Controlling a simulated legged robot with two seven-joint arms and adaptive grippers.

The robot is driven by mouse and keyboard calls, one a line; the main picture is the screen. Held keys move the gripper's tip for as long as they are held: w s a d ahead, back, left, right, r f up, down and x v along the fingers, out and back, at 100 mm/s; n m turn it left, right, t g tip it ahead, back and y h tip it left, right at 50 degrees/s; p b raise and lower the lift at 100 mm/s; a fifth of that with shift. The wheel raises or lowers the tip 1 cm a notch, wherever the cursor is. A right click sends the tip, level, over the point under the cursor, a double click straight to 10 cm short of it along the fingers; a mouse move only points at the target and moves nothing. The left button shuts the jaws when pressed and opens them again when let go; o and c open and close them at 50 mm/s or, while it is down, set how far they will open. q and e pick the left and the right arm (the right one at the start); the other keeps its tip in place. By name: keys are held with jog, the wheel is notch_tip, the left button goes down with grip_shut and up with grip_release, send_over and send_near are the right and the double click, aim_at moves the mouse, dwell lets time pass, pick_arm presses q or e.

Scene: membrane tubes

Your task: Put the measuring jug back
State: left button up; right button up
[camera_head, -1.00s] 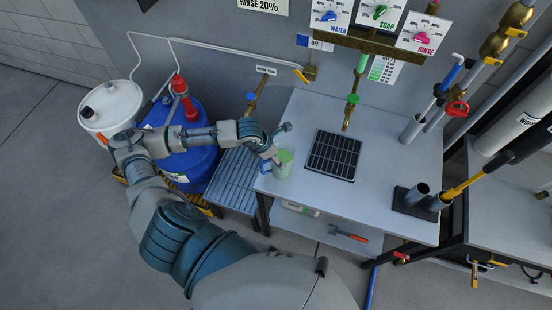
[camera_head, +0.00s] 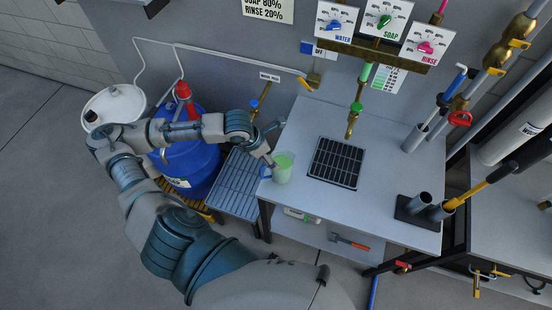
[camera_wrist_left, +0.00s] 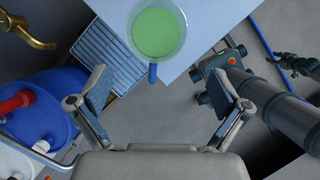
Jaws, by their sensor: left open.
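The measuring jug (camera_head: 284,168) stands upright on the left part of the grey worktable, left of the black drain grate. It holds green liquid. In the left wrist view the jug (camera_wrist_left: 158,32) sits near the table edge, with its blue handle pointing toward my gripper. My left gripper (camera_head: 268,160) is at the jug's left side in the head view. In the left wrist view my left gripper (camera_wrist_left: 160,103) has its fingers wide apart with nothing between them, and the jug lies beyond the fingertips.
The black grate (camera_head: 335,160) lies under a brass spout (camera_head: 352,122). A slatted side shelf (camera_head: 236,183) adjoins the table's left. A blue drum (camera_head: 186,165) and a white drum (camera_head: 113,108) stand further left.

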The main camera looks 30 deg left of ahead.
pick_arm(q)
jog(key=shift+s+a+r, duration=0.65)
jog(key=shift+a+r, duration=0.35)
jog(key=shift+r, duration=0.75)
jog(key=s+d+f+n+t, duration=0.1)
jog(key=s+d+f+n, duration=0.1)
jog(key=d+f+n, duration=0.8)
jog(key=s+d+f+n, duration=0.3)
jog(key=f+n, duration=0.2)
jog(key=n, duration=1.1)
jog(key=s+a+f+n+g+y, duration=0.1)
jog(key=s+a+f+n, duration=0.15)
jog(key=s+n, duration=0.35)
jog(key=s+a+f+n+g+y, duration=0.1)
jog(key=s+f+n, duration=0.25)
jog(key=n, duration=0.55)
notch_tip(320, 180, down, 26)
jog(key=b, duration=0.1)
jog(key=s+a+f+g, duration=0.1)
jog(key=s+f, duration=0.8)
jog(key=s+a+f+m+g, duration=0.1)
jog(key=s+a+f, duration=0.1)
jog(key=s+f, duration=0.7)
jog(key=shift+s+a+b, duration=0.25)
jog(key=shift+s+b, duration=0.15)
jog(key=shift+b, duration=0.05)
pick_arm(e)
jog(key=shift+a+f, duration=0.8)
